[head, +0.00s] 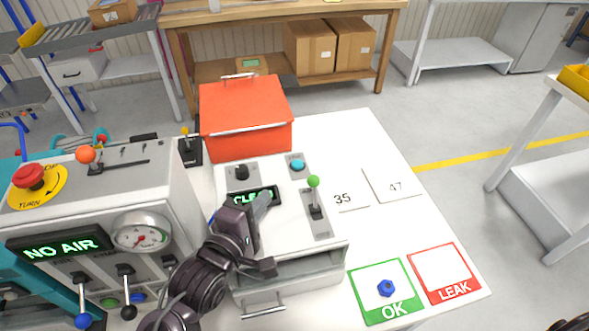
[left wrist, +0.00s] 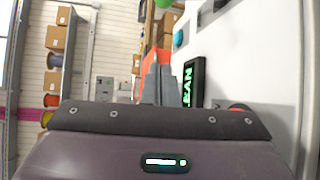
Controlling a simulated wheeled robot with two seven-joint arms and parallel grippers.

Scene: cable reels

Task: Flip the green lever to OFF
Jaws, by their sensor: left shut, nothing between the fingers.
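The green-knobbed lever (head: 314,182) stands up from a slotted plate on top of the white box (head: 335,252) in the head view. Its green knob shows at the top edge of the left wrist view (left wrist: 163,3). My left gripper (head: 264,201) is shut and empty, to the left of the lever and apart from it. Its grey fingers also show in the left wrist view (left wrist: 167,88). The gripper partly covers a display with green letters (head: 243,197). Any ON or OFF marks by the lever are too small to read.
A cyan button (head: 297,164) and a black knob (head: 241,172) sit behind the lever. A red box (head: 246,120) stands beyond. The "NO AIR" panel (head: 60,245) is at left. Cards 35 and 47, the OK mat (head: 398,309) and the LEAK mat (head: 460,292) lie right.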

